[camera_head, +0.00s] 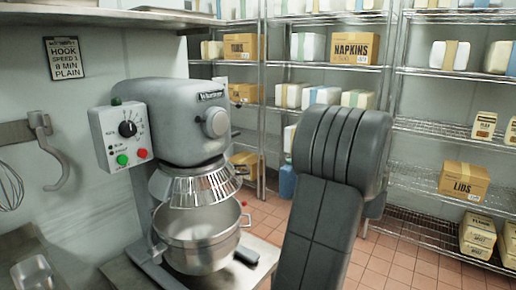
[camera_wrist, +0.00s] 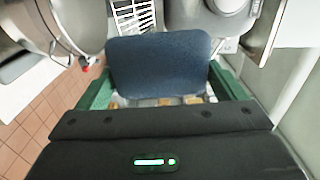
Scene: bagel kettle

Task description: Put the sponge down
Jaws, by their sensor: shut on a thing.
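In the wrist view, a dark blue sponge (camera_wrist: 160,68) sits between the green fingers of my gripper (camera_wrist: 162,84). The gripper is shut on it, with one finger against each side. The sponge hides whatever lies directly behind it. In the head view neither the sponge nor the gripper can be made out; my grey arm fills the middle right.
A grey stand mixer (camera_head: 175,125) with a wire guard and steel bowl (camera_head: 197,235) stands on a steel table (camera_head: 120,272) at left. Wire shelves (camera_head: 430,128) with boxes line the back. Tiled floor (camera_head: 395,262) is open. In the wrist view, mixer parts lie close beyond the sponge.

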